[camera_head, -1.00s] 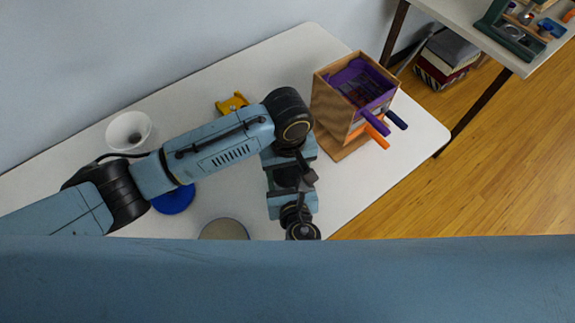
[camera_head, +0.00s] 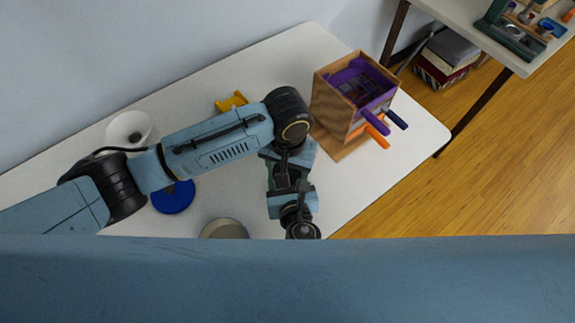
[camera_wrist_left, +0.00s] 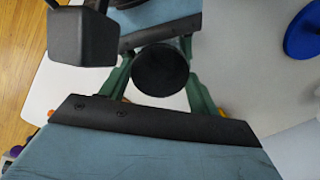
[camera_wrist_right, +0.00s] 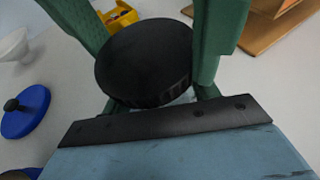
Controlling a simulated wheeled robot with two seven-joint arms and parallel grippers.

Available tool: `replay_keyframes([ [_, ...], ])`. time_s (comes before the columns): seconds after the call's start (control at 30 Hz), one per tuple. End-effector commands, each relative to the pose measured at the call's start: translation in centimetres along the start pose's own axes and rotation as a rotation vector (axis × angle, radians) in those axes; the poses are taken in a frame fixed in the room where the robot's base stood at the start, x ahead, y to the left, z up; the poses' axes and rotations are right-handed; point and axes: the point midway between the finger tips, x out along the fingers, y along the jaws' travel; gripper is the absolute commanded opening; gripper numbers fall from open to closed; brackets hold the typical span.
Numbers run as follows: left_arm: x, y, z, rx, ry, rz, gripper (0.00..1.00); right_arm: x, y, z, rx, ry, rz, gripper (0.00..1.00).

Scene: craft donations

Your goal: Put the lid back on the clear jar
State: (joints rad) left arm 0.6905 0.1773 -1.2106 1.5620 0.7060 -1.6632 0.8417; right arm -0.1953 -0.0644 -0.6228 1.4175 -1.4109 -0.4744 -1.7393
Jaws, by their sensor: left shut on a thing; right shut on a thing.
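In the right wrist view a wide black disc with a ribbed edge, which looks like the lid (camera_wrist_right: 145,62), sits between the green fingers of my right gripper (camera_wrist_right: 155,40), shut on it. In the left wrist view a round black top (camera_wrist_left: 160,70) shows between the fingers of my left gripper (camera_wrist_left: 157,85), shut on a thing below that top. I cannot tell whether this top is the same lid. The clear jar's walls cannot be made out in any view. In the head view my arms hide both gripper tips.
On the white table (camera_head: 275,60) are a white funnel (camera_head: 130,128), a blue disc (camera_head: 172,198), a yellow object (camera_head: 231,102) and a round grey container (camera_head: 224,229). A wooden box (camera_head: 335,98) with purple inside and handles stands at right.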

Motion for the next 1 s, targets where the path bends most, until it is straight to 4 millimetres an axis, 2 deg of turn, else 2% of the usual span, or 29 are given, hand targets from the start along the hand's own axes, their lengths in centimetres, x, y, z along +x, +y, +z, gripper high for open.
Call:
replay_keyframes([
  [0.03, 0.0, 0.1, 0.0, 0.0, -0.001, 0.002, 0.34, 0.0, -0.1, -0.1, -0.001, 0.001, -0.001, 0.0],
  [0.07, 0.0, 0.1, 0.0, 0.0, -0.001, 0.002, 0.66, 0.0, -0.1, -0.1, -0.001, 0.001, -0.001, 0.0],
  [0.2, 0.0, 0.1, 0.0, -0.001, 0.0, 0.001, 0.83, 0.0, -0.1, -0.1, 0.0, 0.001, -0.001, 0.0],
  [0.47, -0.1, 0.1, 0.0, -0.002, 0.0, 0.002, 0.83, 0.0, 0.0, 0.0, -0.001, 0.001, -0.001, 0.0],
  [0.8, -4.1, 0.1, 0.0, -0.003, 0.002, 0.002, 0.83, 0.0, 0.0, 0.0, 0.0, 0.001, -0.001, 0.0],
  [1.0, -4.5, 0.0, 0.0, -0.003, 0.0, 0.001, 0.83, 0.0, 0.0, 0.0, 0.0, 0.001, 0.0, 0.0],
])
